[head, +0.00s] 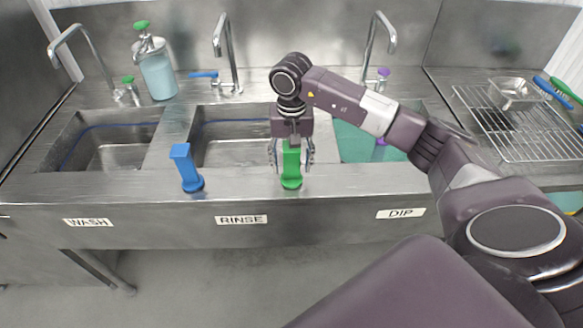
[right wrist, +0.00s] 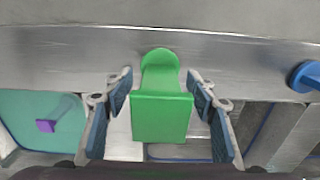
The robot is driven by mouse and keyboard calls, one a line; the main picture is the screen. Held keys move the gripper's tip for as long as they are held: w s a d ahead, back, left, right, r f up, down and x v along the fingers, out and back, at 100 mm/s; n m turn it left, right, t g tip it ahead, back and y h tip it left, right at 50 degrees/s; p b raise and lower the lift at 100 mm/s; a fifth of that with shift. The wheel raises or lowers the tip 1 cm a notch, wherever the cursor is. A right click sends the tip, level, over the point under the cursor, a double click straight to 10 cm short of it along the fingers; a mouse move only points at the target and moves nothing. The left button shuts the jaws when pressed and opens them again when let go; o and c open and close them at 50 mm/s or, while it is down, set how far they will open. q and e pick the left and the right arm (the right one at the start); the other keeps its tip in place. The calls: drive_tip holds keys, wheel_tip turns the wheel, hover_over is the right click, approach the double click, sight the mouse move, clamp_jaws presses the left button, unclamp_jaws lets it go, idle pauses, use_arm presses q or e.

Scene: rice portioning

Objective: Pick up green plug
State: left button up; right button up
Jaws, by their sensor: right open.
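The green plug (head: 291,167) stands upright on the front ledge of the metal sink unit, above the RINSE label. My right gripper (head: 291,162) points down over it, with one finger on each side of the plug. In the right wrist view the green plug (right wrist: 161,112) sits between the two open fingers of the right gripper (right wrist: 160,90), with a visible gap on both sides. The plug's round base rests on the ledge. My left gripper is not in view.
A blue plug (head: 187,168) stands on the ledge to the left. Behind are the wash basin (head: 75,135), rinse basin (head: 215,150) and a dip basin (head: 352,145) with teal liquid and a purple plug. A wire rack (head: 520,125) is at right; taps rise behind.

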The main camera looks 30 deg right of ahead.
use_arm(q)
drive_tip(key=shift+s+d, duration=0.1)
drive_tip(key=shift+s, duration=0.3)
use_arm(e)
clamp_jaws()
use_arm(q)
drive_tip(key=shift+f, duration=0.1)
use_arm(e)
drive_tip(key=shift+r, duration=0.1)
wheel_tip(320, 180, up, 10)
drive_tip(key=b, duration=0.2)
drive_tip(key=shift+w+b, duration=0.15)
drive_tip(key=shift+b, duration=0.2)
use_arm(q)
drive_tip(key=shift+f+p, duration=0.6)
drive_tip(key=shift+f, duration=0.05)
use_arm(e)
wheel_tip(320, 180, up, 10)
